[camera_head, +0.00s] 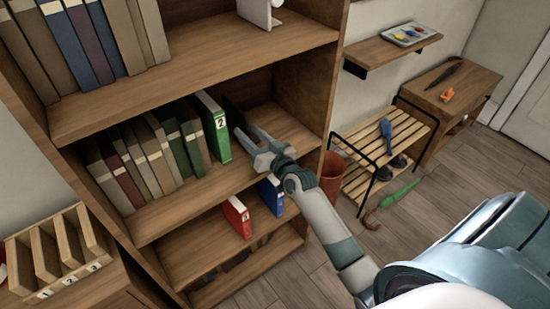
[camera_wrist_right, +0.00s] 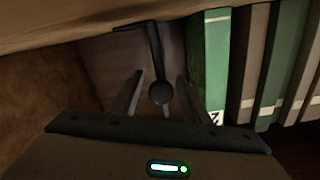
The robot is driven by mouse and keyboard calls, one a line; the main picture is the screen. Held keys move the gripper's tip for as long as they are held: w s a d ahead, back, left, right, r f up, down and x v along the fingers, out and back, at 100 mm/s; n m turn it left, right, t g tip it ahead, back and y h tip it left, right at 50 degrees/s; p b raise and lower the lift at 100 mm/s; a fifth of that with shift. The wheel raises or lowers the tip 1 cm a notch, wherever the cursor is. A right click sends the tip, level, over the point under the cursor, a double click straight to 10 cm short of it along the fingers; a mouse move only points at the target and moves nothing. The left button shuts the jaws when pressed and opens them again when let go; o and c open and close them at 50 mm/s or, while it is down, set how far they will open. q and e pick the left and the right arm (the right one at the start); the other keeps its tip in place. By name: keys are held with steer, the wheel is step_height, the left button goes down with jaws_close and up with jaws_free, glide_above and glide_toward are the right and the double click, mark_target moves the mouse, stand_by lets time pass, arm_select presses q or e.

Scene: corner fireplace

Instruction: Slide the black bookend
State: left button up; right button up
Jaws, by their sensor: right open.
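The black bookend (camera_head: 233,113) stands on the middle shelf (camera_head: 205,190), just right of the green binder marked 2 (camera_head: 214,126). In the right wrist view the bookend (camera_wrist_right: 155,48) is a thin dark upright with a round knob, and it lies between the finger lines. My right gripper (camera_head: 248,131) is open and reaches into the shelf in front of the bookend. Its two fingers (camera_wrist_right: 160,78) show apart, with the green binder (camera_wrist_right: 217,65) beside them; whether they touch the bookend I cannot tell. My left gripper is not in view.
A row of books (camera_head: 135,165) fills the shelf left of the binder. The shelf board above and the right side panel (camera_head: 305,90) bound the space. Red (camera_head: 236,216) and blue (camera_head: 271,194) binders stand on the shelf below. A slatted rack (camera_head: 385,150) stands to the right.

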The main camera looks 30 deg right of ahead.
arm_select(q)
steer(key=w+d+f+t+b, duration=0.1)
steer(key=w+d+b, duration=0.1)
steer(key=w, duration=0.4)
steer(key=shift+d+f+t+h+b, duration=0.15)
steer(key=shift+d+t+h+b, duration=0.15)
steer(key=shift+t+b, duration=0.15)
arm_select(e)
steer(key=s+d, duration=0.1)
steer(key=s, duration=1.4)
steer(key=shift+s, duration=0.4)
